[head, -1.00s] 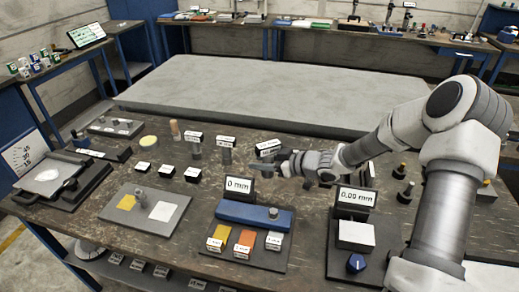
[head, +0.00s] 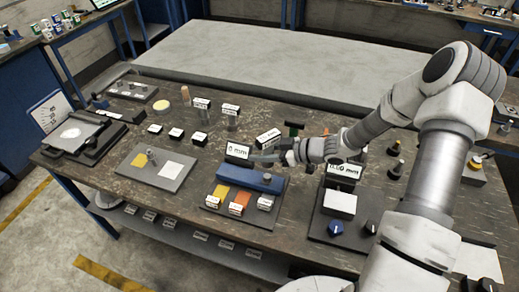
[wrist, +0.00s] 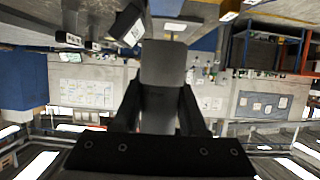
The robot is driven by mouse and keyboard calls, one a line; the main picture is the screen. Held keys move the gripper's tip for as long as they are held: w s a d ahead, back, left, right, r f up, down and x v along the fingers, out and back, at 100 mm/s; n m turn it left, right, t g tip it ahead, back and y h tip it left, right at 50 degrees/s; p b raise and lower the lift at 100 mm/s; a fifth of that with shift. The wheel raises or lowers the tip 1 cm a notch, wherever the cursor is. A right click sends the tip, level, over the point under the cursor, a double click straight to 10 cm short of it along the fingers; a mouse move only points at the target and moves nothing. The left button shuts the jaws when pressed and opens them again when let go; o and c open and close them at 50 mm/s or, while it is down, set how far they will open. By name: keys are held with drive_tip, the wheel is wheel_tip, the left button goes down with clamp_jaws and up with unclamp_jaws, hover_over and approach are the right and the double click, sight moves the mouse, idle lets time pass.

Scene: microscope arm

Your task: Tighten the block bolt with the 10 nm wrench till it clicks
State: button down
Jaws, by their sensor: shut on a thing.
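My gripper (head: 284,155) is in the middle of the bench in the head view, behind and right of a blue block (head: 235,174). In the wrist view its dark fingers (wrist: 160,105) close on a dark grey bar (wrist: 164,65), whose wide flat end points away from the wrist. I cannot tell from its shape whether this is the 10 Nm wrench; no marking on it is readable. A small grey cylinder (head: 267,177) stands on the right end of the blue block; I cannot tell if it is the block bolt. The gripper appears apart from the block.
A 0 mm display (head: 238,151) stands behind the block and beside the gripper. Labelled cylinders stand behind. The grey slab (head: 270,62) beyond is clear.

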drive_tip(key=shift+r, duration=0.1)
drive_tip(key=shift+f+b, duration=1.65)
drive_tip(key=shift+f, duration=1)
drive_tip(key=shift+f+b, duration=0.9)
drive_tip(key=shift+f, duration=0.7)
drive_tip(key=shift+m+t+b, duration=0.3)
drive_tip(key=shift+w+m+t+h+b, duration=0.1)
drive_tip(key=shift+m+t+h+b, duration=0.25)
drive_tip(key=shift+m+t+h, duration=0.05)
drive_tip(key=shift+w+m+t+b, duration=0.1)
drive_tip(key=shift+m+t+b, duration=0.2)
drive_tip(key=shift+w+d+m+t+h+b, duration=0.1)
drive_tip(key=shift+m+t+h+b, duration=0.5)
drive_tip(key=shift+b, duration=0.2)
drive_tip(key=shift+w+d+m+t+h+b, duration=0.1)
drive_tip(key=shift+m+t+h+b, duration=0.45)
drive_tip(key=shift+b, duration=0.2)
drive_tip(key=shift+w+d+m+t+h+b, duration=0.1)
drive_tip(key=shift+m+t+h+b, duration=0.45)
drive_tip(key=shift+m+h+b, duration=0.35)
drive_tip(key=shift+w+d+m+t+h+b, duration=0.1)
drive_tip(key=shift+m+t+h+b, duration=0.55)
drive_tip(key=shift+b, duration=0.4)
drive_tip(key=shift+d+r+m, duration=0.1)
drive_tip(key=shift+m, duration=0.2)
